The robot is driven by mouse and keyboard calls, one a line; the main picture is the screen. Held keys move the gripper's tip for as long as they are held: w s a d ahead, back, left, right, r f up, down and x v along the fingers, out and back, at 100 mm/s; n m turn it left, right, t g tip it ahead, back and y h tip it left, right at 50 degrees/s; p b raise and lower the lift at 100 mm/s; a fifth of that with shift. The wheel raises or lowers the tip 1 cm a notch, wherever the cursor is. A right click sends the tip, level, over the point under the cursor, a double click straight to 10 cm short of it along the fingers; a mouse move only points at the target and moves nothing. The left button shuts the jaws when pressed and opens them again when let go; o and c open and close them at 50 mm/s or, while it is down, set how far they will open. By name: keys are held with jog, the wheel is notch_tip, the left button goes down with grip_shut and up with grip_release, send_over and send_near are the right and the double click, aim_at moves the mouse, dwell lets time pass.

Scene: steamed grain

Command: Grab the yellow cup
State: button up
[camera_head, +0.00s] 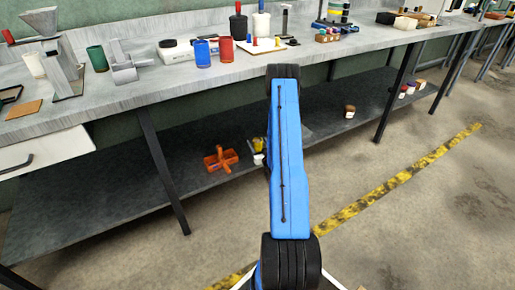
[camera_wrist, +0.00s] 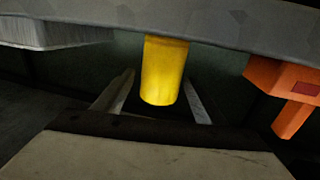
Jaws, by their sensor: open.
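The yellow cup (camera_head: 258,145) is on the lower shelf, partly hidden by my blue arm in the head view. In the wrist view the yellow cup (camera_wrist: 165,70) is near the centre and appears upside down, with the shelf surface along the top of the picture. My gripper (camera_wrist: 156,88) is open, with one finger on each side of the cup in the picture. I see no clear contact, and cannot tell how far the cup is between the fingers. The gripper is mostly hidden in the head view.
An orange object (camera_head: 220,158) lies on the shelf left of the cup; it shows at the right in the wrist view (camera_wrist: 287,90). The workbench top (camera_head: 115,98) overhangs the lower shelf (camera_head: 120,185). A table leg (camera_head: 160,165) stands further left. A brown-topped container (camera_head: 349,111) stands right.

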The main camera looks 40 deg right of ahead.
jog(key=shift+w+d, duration=0.15)
jog(key=shift+w, duration=0.15)
jog(key=c, duration=1.2)
